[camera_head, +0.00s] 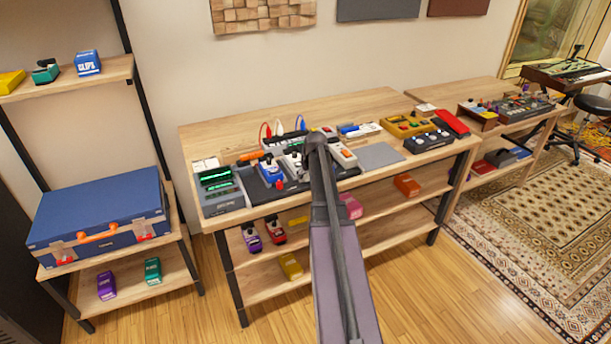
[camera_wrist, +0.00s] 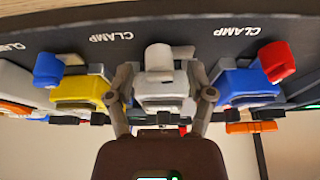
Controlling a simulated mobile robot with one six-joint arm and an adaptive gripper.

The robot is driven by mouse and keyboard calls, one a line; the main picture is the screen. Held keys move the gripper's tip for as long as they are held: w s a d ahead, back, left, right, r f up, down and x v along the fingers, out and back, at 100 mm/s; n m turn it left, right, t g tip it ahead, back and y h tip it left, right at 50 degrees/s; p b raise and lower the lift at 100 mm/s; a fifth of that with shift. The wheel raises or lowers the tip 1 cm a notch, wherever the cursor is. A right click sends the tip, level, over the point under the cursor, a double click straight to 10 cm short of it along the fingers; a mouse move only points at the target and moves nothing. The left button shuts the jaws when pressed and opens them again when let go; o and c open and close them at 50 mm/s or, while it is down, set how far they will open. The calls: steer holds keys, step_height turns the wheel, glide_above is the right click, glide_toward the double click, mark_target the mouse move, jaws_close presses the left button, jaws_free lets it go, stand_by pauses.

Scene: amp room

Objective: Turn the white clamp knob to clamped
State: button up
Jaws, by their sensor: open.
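The white clamp knob (camera_wrist: 158,56) stands on a grey-white clamp (camera_wrist: 160,84) in the middle of the wrist view, on a dark board (camera_wrist: 190,38) printed with CLAMP labels. My gripper (camera_wrist: 162,97) is open, with one finger on each side of the grey-white clamp. Its fingertips are close to the clamp's sides; I cannot tell whether they touch. Nothing is seen gripped. In the head view my arm covers the gripper and the white knob.
A blue clamp (camera_wrist: 245,85) with a red knob (camera_wrist: 277,62) is close on the right. Electronic devices crowd the wooden table (camera_head: 220,133); a grey pad (camera_head: 379,156) lies to the right.

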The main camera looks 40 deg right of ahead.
jaws_close()
steer(key=shift+a, duration=0.1)
steer(key=shift+m, duration=0.4)
steer(key=m+h, duration=0.1)
steer(key=m, duration=0.2)
steer(key=shift+g+h, duration=0.3)
steer(key=m+g+h, duration=0.1)
steer(key=m, duration=0.4)
steer(key=shift+m, duration=0.3)
steer(key=m+g, duration=0.2)
steer(key=m, duration=0.2)
steer(key=shift+w+h, duration=0.1)
steer(key=shift+h, duration=0.3)
steer(key=m+g, duration=0.1)
steer(key=m, duration=0.3)
steer(key=shift+g, duration=0.3)
steer(key=shift+m, duration=0.4)
